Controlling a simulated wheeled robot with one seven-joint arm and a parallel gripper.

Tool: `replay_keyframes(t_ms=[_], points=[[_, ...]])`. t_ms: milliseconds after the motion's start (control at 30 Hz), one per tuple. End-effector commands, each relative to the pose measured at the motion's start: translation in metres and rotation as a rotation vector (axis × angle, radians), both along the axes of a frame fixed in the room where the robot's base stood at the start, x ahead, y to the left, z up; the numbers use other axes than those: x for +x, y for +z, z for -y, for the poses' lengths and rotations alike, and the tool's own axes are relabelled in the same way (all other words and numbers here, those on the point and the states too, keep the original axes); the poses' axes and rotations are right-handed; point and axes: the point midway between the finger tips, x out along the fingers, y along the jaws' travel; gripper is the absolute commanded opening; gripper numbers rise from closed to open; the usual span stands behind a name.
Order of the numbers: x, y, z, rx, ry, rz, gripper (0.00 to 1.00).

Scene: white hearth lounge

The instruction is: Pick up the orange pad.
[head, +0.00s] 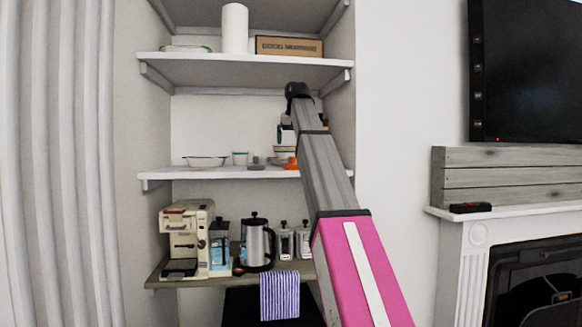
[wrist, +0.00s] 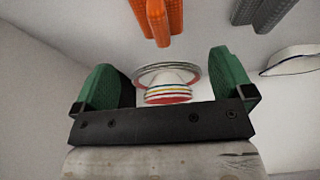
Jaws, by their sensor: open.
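The orange pad (head: 290,163) lies at the right end of the middle shelf, partly behind my arm in the head view. In the wrist view the orange pad (wrist: 158,18) is at the top edge, cut off by the frame and beyond the fingertips. My gripper (wrist: 166,85) is open, its two green fingertips wide apart. The pad is not between them. Stacked round dishes with coloured bands (wrist: 168,84) show between the fingers, and I cannot tell if they touch. In the head view my arm hides most of the gripper.
A grey pad (head: 256,163) lies left of the orange one, with a cup (head: 240,158) and a white bowl (head: 205,161) further left. The upper shelf (head: 245,69) hangs above. The alcove's right wall is close to my arm. A kettle (head: 256,243) stands below.

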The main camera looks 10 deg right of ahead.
Motion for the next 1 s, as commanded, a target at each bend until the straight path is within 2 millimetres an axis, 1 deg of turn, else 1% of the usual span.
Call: replay_keyframes(t_ms=[33,200,300,467,800,1000], points=[[0.002,-0.008,0.000,0.000,0.000,-0.001,0.99],[0.012,-0.032,0.000,0.000,0.000,-0.002,0.99],[0.016,-0.040,0.000,0.000,0.000,0.000,0.99],[0.019,-0.048,0.000,0.000,0.000,0.000,0.99],[0.035,-0.087,-0.001,0.000,0.000,-0.001,0.99],[0.037,-0.089,-0.001,0.000,0.000,0.001,0.99]])
